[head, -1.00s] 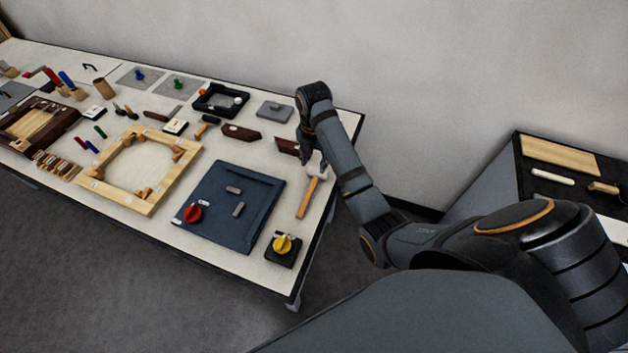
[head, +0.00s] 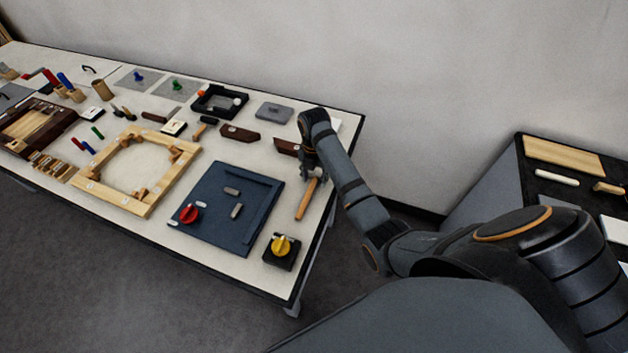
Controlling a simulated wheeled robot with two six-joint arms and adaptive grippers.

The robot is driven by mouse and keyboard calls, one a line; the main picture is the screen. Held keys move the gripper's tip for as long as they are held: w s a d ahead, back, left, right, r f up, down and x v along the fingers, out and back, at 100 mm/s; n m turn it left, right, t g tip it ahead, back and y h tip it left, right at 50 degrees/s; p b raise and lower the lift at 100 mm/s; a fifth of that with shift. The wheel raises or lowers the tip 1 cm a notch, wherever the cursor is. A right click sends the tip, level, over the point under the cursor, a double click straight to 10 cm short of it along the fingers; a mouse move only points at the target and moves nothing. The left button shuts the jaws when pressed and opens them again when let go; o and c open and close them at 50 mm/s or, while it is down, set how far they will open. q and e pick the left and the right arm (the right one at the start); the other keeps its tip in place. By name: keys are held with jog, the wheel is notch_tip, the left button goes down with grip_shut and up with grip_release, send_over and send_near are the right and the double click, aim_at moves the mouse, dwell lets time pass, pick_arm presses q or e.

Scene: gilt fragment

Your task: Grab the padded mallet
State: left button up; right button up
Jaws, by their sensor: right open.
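The padded mallet (head: 306,199) lies on the right part of the white table, its wooden handle pointing toward the table's front edge. Its pale head is at the far end, mostly hidden under my right gripper. My right gripper (head: 313,174) points down over the head end of the mallet and is open. I cannot tell whether its fingers touch the mallet. My left gripper is not in view.
A dark blue panel (head: 224,235) with a red knob (head: 188,214) lies left of the mallet. A yellow knob on a black box (head: 281,250) is in front. Dark wooden pieces (head: 240,134) lie behind. A second dark table (head: 560,178) stands at the right.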

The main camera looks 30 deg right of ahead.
jog(key=shift+f, duration=0.75)
grip_shut()
